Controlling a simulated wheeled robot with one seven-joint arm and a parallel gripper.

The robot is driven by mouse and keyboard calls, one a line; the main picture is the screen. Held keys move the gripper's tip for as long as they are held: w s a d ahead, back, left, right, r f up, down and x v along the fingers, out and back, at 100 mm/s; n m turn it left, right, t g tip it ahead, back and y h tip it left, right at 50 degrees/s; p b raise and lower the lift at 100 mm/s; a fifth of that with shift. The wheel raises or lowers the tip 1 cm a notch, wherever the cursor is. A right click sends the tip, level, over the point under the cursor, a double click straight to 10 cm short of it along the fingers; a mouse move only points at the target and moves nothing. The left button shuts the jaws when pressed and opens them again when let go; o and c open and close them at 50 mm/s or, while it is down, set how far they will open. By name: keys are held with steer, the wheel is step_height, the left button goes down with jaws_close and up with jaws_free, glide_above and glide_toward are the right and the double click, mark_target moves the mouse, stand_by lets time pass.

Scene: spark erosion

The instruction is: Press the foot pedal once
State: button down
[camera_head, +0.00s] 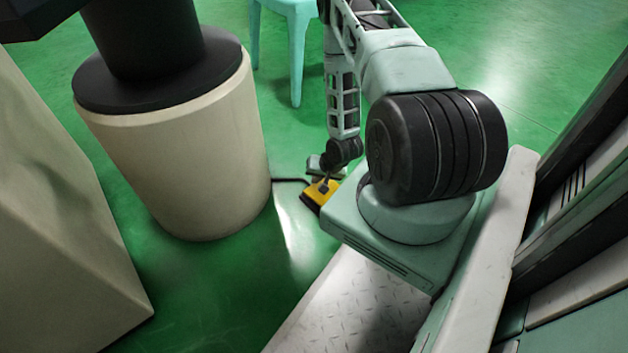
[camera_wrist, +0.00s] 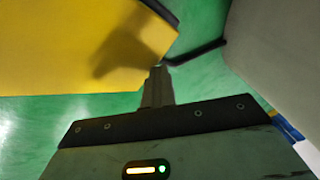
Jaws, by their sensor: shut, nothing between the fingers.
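The foot pedal (camera_head: 317,194) is yellow with a dark base and lies on the green floor, between the beige cylinder and my own base. In the wrist view the yellow pedal (camera_wrist: 75,45) fills the upper left, with a dark shadow on its right part. My gripper (camera_head: 324,186) is at the pedal in the head view, with its fingers pointing down. In the wrist view my gripper (camera_wrist: 158,70) has its fingers together and empty, with the tips beside the pedal's lower right edge in the picture. I cannot tell whether they touch it.
A black cable (camera_wrist: 195,51) runs from the pedal towards the beige cylinder (camera_head: 185,165), which stands close on the left. A beige block (camera_head: 55,220) is at far left. A turquoise stool (camera_head: 293,45) stands behind. Green floor is open at the back.

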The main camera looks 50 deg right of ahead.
steer(key=shift+a, duration=0.1)
steer(key=shift+r, duration=0.1)
steer(key=r+p, duration=0.1)
steer(key=w+r+p, duration=0.1)
steer(key=r+p, duration=0.1)
steer(key=w+r+p, duration=0.1)
steer(key=shift+d+r, duration=0.25)
steer(key=shift+r, duration=0.05)
stand_by(1.0)
